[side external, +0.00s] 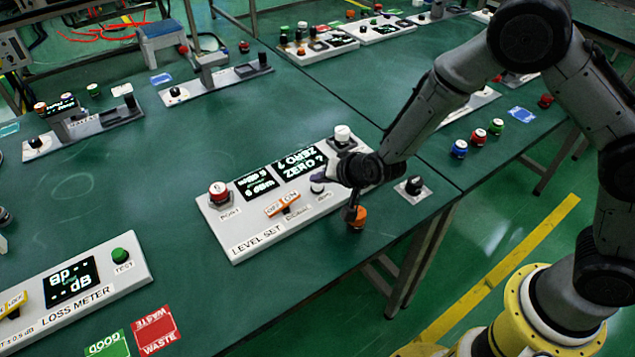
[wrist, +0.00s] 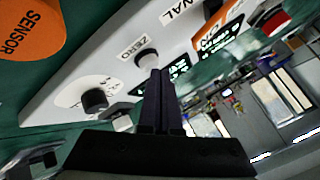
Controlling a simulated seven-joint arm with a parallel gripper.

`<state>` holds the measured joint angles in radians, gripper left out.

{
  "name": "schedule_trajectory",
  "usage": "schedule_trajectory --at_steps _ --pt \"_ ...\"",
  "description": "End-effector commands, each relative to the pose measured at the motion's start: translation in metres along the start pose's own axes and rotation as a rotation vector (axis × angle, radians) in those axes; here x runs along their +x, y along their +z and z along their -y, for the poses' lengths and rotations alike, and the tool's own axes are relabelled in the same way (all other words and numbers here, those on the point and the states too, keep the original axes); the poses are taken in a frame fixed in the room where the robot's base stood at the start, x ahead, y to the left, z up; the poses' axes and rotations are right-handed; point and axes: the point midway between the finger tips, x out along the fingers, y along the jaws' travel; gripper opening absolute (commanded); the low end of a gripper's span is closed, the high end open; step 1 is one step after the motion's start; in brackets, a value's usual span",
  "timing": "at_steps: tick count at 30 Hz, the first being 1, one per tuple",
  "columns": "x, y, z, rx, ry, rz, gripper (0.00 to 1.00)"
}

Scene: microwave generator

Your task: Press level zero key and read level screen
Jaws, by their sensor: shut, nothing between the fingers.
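The white level set panel (side external: 240,243) lies near the table's front edge. My gripper (side external: 322,177) is shut and empty, with dark fingertips right at the key. In the wrist view the fingertips (wrist: 159,72) overlap the key's lower edge; I cannot tell whether they touch it. The left screen (side external: 255,183) shows small text ending in "dBm".
An orange switch (side external: 282,205) and a red button (side external: 219,193) are on the panel. An orange sensor (side external: 357,217) stands by its front edge. A black knob on a white plate (side external: 414,185) lies to the right. The loss meter (side external: 112,290) is at front left.

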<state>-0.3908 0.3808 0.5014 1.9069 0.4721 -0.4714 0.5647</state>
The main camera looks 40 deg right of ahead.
Motion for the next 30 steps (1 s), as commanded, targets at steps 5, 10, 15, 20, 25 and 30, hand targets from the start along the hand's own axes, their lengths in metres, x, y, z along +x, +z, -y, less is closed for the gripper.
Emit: schedule_trajectory --at_steps 5,10,15,20,25,30 --pt "0.0017 0.0011 -0.0011 0.0 0.0 0.0 0.0" --pt "0.003 0.002 -0.0021 0.0 0.0 0.0 0.0" --pt "0.0039 0.0027 -0.0027 0.0 0.001 0.0 0.0" --pt "0.0039 0.0029 -0.0029 0.0 0.001 0.001 0.0" --pt "0.0026 0.002 -0.002 0.0 0.001 0.001 0.0" --pt "-0.0028 -0.0015 0.0014 0.0 0.002 0.001 0.0"
